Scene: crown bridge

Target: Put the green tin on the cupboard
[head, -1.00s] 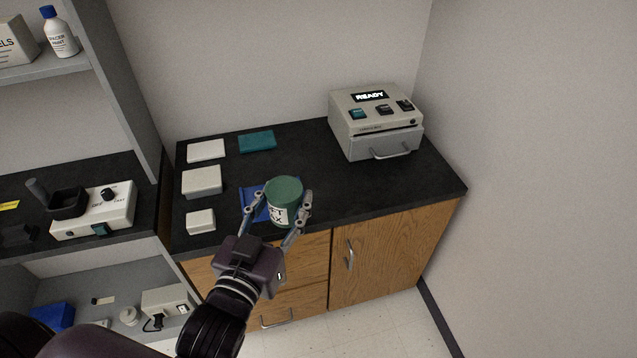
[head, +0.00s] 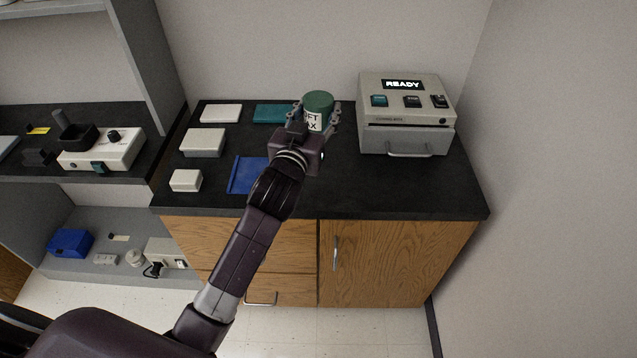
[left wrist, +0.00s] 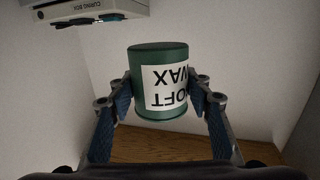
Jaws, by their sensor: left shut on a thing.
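The green tin (head: 318,103) has a white label reading "SOFT WAX", partly hidden in the head view. My left gripper (head: 318,117) is shut on its sides, with one finger on each side. In the left wrist view the tin (left wrist: 158,65) sits between the two blue-padded fingers (left wrist: 161,92), its lettering upside down. In the head view the tin appears over the back of the black top of the wooden cupboard (head: 400,190). I cannot tell its height above that top. My right gripper is not in view.
A curing box (head: 405,115) reading "READY" stands right of the tin. A teal block (head: 270,113), pale boxes (head: 202,143) and a blue tray (head: 246,175) lie to the left. The front right of the top is clear. Grey shelving (head: 145,60) stands at left.

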